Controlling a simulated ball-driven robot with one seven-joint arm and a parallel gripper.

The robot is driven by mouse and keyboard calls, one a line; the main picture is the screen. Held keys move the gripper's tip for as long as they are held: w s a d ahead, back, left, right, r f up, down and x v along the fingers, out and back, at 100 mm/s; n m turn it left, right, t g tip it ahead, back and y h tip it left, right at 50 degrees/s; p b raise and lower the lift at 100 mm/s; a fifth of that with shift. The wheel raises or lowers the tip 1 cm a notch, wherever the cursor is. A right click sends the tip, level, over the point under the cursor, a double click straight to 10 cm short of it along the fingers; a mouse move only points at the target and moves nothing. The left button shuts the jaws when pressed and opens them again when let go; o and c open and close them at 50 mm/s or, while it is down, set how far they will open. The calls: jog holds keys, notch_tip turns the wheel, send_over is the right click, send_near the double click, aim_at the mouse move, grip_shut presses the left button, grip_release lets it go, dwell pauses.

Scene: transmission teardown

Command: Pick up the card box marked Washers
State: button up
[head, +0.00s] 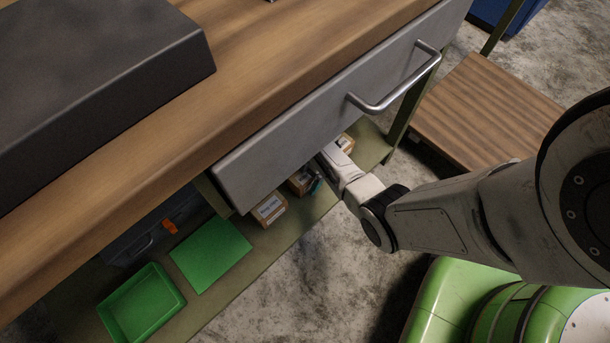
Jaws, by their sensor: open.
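Small brown card boxes stand on the green lower shelf under the workbench. One card box (269,209) has a white label facing out, too small to read. A second card box (299,182) is just to its right, partly hidden by my gripper. A third card box (346,143) shows farther right behind my arm. I cannot tell which is marked Washers. My gripper (317,184) is open under the drawer, close to the second box; its fingertips are small and partly hidden, so I cannot tell whether they touch it.
The grey drawer (300,115) with its bar handle (398,84) overhangs the boxes. The lower shelf (262,248) also holds a green tray (142,304), a flat green panel (211,254) and a dark case (143,240). A wooden step (485,110) stands right. Concrete floor (315,280) is open in front.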

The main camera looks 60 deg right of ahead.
jog(key=shift+f, duration=0.15)
dwell(0.3)
jog(key=c, duration=1.2)
jog(key=shift+c, duration=0.2)
